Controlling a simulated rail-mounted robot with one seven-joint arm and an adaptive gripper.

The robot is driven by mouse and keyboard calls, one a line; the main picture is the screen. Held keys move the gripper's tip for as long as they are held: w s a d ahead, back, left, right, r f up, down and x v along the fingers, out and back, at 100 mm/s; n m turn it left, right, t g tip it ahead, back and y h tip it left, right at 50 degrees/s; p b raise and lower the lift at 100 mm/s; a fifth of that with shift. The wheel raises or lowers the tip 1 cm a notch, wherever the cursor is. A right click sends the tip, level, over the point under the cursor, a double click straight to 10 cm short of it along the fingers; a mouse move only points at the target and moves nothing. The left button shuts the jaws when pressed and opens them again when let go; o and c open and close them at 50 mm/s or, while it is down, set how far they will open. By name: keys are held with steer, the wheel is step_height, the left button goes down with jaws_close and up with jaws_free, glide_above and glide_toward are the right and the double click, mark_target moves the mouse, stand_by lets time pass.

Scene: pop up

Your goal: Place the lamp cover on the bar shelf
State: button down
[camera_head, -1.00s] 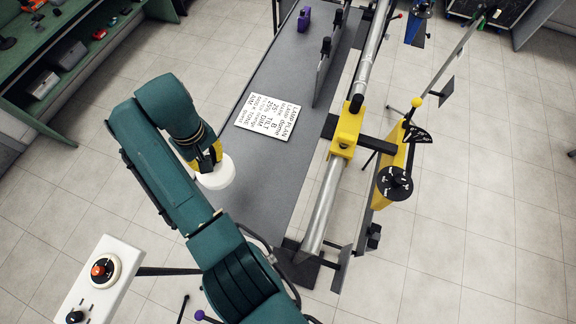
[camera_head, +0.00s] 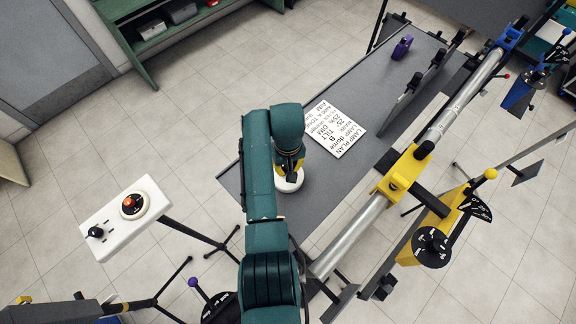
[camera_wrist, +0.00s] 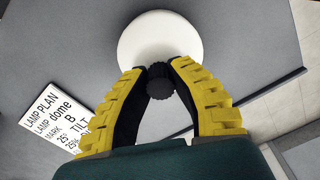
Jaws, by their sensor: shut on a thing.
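The lamp cover (camera_head: 289,186) is a white round dome with a black knob on it. My gripper (camera_head: 288,167) is shut on that knob, with the cover hanging below it over the near end of the grey shelf-like surface (camera_head: 322,185). In the wrist view the white cover (camera_wrist: 158,32) and its black ribbed knob (camera_wrist: 160,84) sit between the yellow-and-black fingers of my gripper (camera_wrist: 158,70). I cannot tell whether the cover touches the grey surface. Which surface is the bar shelf is not labelled.
A white lamp plan card (camera_head: 335,128) lies on the grey surface, and a purple item (camera_head: 402,47) stands farther back. A metal bar (camera_head: 350,232) with a yellow clamp (camera_head: 402,172) runs along the right.

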steer(key=c, duration=1)
jaws_free()
steer(key=shift+f, duration=0.1)
